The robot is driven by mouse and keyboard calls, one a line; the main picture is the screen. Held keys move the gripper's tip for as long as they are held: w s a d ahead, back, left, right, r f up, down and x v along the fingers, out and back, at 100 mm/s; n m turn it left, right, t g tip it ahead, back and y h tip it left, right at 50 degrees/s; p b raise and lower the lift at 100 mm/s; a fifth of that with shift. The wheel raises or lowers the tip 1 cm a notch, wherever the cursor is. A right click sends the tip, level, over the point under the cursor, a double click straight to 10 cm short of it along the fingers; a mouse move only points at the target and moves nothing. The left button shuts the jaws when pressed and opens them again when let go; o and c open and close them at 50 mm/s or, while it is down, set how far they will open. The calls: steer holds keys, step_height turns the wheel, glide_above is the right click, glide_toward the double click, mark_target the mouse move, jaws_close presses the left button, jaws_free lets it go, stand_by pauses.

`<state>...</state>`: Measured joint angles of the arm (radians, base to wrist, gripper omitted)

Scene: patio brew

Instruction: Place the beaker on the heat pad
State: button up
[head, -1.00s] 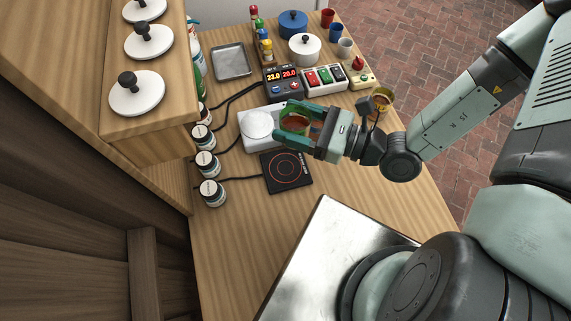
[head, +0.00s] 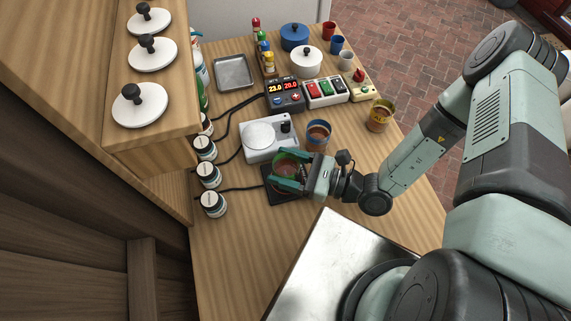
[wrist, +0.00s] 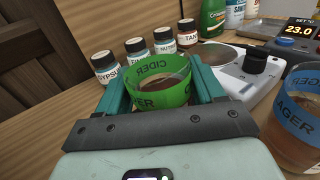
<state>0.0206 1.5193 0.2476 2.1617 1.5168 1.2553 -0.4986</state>
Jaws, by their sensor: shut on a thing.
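The beaker (head: 287,165) is clear with a green band reading CIDER and holds brown liquid. My gripper (head: 285,170) is shut around it, one finger on each side. In the wrist view the beaker (wrist: 160,80) stands upright between the fingers. The heat pad (head: 272,197) is a flat black square. The gripper and beaker are over it and hide most of it. I cannot tell whether the beaker's base touches the pad. In the wrist view the pad is hidden.
A blue-banded beaker (head: 317,135) stands behind my gripper, and a yellow-banded one (head: 380,115) farther right. Several labelled jars (head: 213,204) line the left side. The wooden table in front is clear.

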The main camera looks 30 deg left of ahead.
steer(key=shift+f, duration=0.15)
steer(key=o, duration=1.2)
steer(key=shift+r, duration=0.2)
steer(key=d, duration=0.4)
steer(key=w+d, duration=0.1)
steer(key=d, duration=0.3)
steer(key=w+d, duration=0.1)
steer(key=d, duration=0.2)
steer(key=shift+w+d, duration=0.15)
steer(key=shift+d, duration=0.25)
